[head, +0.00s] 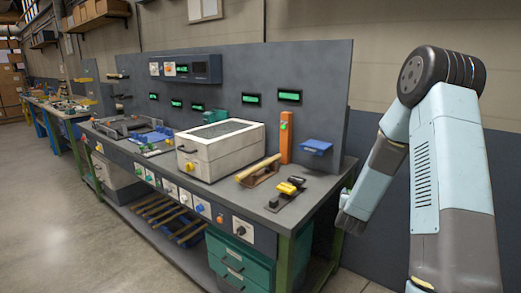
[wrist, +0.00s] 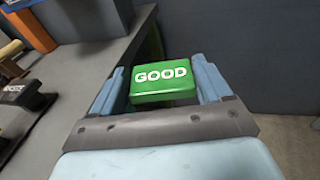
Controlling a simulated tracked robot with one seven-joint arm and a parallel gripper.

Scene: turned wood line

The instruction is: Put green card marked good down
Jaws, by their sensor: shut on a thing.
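The green card marked good (wrist: 165,92) sits between the two blue-grey fingers of my gripper (wrist: 163,82) in the wrist view, with its white word GOOD upright and readable. My gripper is shut on it. In the head view my gripper (head: 349,222) hangs beside the right end of the workbench (head: 290,218), and the card cannot be made out there. In the wrist view the bench top (wrist: 85,65) lies to the left of the card, with its edge close to the left finger.
On the bench near its right end stand an orange post (head: 286,138), a blue tray-like piece (head: 316,146), a black and yellow fixture (head: 287,192) and a wooden-handled tool (head: 258,170). A large white box (head: 220,150) stands farther left. Bare bench top shows around the fixture.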

